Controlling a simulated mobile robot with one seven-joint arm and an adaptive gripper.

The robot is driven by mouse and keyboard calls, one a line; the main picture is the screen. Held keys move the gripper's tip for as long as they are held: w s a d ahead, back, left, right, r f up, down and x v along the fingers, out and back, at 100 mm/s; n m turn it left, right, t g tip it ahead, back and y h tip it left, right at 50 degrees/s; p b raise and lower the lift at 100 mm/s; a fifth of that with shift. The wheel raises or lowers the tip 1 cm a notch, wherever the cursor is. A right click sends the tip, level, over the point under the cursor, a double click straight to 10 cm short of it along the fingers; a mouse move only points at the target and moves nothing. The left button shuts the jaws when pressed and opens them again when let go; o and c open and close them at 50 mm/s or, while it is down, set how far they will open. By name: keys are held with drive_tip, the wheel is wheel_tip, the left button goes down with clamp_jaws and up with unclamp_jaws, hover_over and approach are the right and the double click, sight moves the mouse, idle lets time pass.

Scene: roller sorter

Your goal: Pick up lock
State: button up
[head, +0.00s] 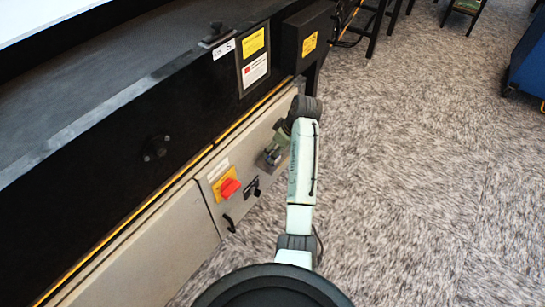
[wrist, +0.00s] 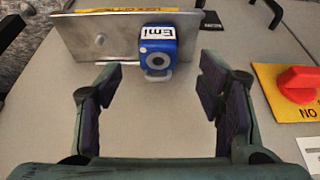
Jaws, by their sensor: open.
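The lock (wrist: 158,47) is a blue padlock with a white label reading "Emi", in the upper middle of the wrist view. It sits against a metal plate (wrist: 88,40) on the grey panel. My gripper (wrist: 155,85) is open, with one finger to the left of the lock and one to the right. The fingertips are a little short of the lock, and nothing is between them. In the head view my gripper (head: 271,157) is at the grey panel, and the lock cannot be made out there.
A red rotary switch (wrist: 298,84) on a yellow plate is to the right of my gripper; this red switch also shows in the head view (head: 229,188). The black machine body (head: 120,150) rises above the grey panel. Carpeted floor (head: 430,150) is open to the right.

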drive_tip(key=x, duration=0.5)
drive_tip(key=shift+f, duration=0.2)
drive_tip(key=shift+c, duration=0.6)
drive_tip(key=c, duration=1.2)
